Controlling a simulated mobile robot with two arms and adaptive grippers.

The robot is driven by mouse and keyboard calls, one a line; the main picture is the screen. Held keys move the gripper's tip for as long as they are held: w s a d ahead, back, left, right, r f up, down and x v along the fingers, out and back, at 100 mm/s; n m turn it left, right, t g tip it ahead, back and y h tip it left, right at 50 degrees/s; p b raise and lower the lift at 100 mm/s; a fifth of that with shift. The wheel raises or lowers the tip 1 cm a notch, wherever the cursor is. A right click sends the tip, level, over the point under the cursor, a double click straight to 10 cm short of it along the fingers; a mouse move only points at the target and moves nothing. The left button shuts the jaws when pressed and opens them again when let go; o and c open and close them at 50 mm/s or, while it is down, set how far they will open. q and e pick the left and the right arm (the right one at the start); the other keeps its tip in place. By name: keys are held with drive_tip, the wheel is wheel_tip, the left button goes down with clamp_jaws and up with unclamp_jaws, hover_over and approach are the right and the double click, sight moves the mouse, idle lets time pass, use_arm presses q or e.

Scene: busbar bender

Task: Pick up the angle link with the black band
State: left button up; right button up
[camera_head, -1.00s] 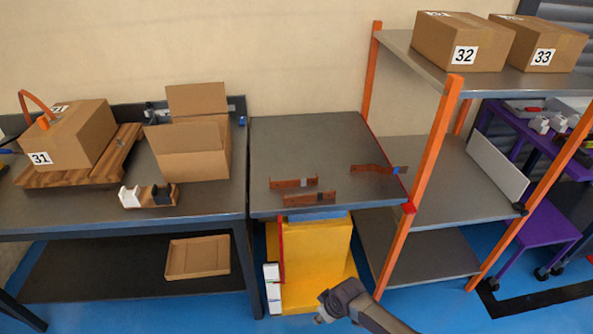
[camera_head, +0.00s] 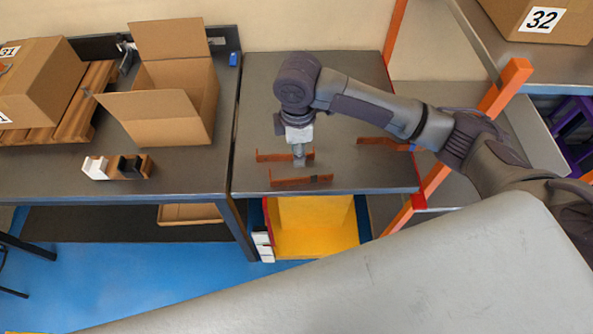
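Three copper angle links lie on the grey table. The front link (camera_head: 290,182) has a dark band near its right end that looks black. The rear left link (camera_head: 270,157) is partly hidden by my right gripper. The third link (camera_head: 375,141) lies to the right, partly behind my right arm. My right gripper (camera_head: 299,162) points down at the rear left link's right part, just behind the front link. Its fingers are small and close together; I cannot tell whether they are open or touch anything. My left gripper is out of view.
An open cardboard box (camera_head: 160,118) and a small stand with white and black parts (camera_head: 117,167) are on the left bench. An orange-posted shelf (camera_head: 506,87) with box 32 (camera_head: 540,18) stands on the right. The table's back left is clear.

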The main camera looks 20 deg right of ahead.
hover_over(298, 178)
drive_tip(key=f, duration=0.4)
drive_tip(key=shift+w+f, duration=0.25)
drive_tip(key=shift+f, duration=0.05)
drive_tip(key=shift+w+d+f, duration=0.1)
drive_tip(key=shift+f, duration=0.45)
drive_tip(key=f, duration=0.1)
drive_tip(key=f+p, duration=0.1)
drive_tip(key=f, duration=0.2)
drive_tip(key=shift+s+f+p, duration=0.15)
drive_tip(key=shift+s+p, duration=0.15)
drive_tip(key=shift+s, duration=0.1)
drive_tip(key=shift+f, duration=0.35)
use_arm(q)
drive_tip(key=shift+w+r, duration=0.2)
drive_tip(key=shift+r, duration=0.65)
use_arm(e)
drive_tip(key=shift+c, duration=0.3)
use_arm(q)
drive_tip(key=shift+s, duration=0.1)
use_arm(e)
clamp_jaws()
drive_tip(key=shift+w, duration=0.1)
